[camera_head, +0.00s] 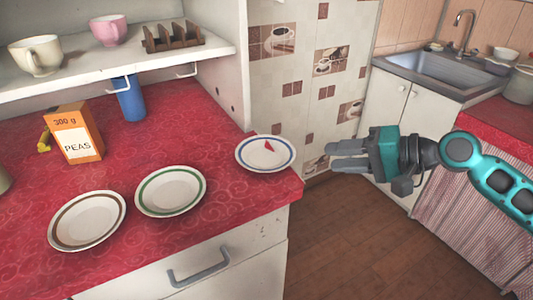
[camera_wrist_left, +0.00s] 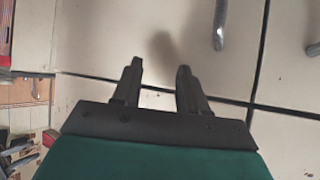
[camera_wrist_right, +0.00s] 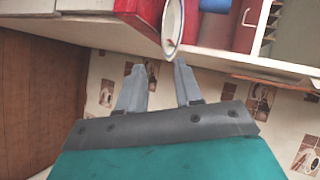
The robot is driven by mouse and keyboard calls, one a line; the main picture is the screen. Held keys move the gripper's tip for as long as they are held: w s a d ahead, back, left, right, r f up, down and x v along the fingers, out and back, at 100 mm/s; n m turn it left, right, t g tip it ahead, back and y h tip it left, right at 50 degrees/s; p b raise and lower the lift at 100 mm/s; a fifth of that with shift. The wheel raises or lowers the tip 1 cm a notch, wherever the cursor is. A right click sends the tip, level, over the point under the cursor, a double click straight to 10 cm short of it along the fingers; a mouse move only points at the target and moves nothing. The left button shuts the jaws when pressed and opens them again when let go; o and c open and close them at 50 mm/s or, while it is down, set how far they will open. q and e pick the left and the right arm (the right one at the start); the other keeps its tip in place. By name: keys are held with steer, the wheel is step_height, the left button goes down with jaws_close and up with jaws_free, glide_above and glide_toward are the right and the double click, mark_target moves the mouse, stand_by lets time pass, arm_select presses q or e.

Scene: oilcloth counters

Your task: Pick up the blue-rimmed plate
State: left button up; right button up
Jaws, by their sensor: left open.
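The blue-rimmed plate (camera_head: 250,157) lies on the red counter near its right corner, with a small red wedge-shaped thing (camera_head: 270,149) on it. In the right wrist view the plate (camera_wrist_right: 173,22) shows at the top, just beyond my fingertips. My right gripper (camera_head: 332,157) is open and empty. It is to the right of the plate, past the counter's edge, and apart from it. My left gripper (camera_wrist_left: 158,69) is open and empty in front of pale cabinet fronts. It is out of the head view.
A green-rimmed plate (camera_head: 171,190) and a brown-rimmed plate (camera_head: 87,221) lie left of it on the counter (camera_head: 225,205). A peas box (camera_head: 78,135) and a blue cup (camera_head: 130,100) stand behind. A shelf (camera_head: 125,57) holds two cups and a rack.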

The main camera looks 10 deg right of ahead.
steer(key=w+x, duration=0.1)
steer(key=x, duration=0.8)
steer(key=shift+d, duration=0.3)
steer(key=shift+r, duration=0.15)
jaws_close()
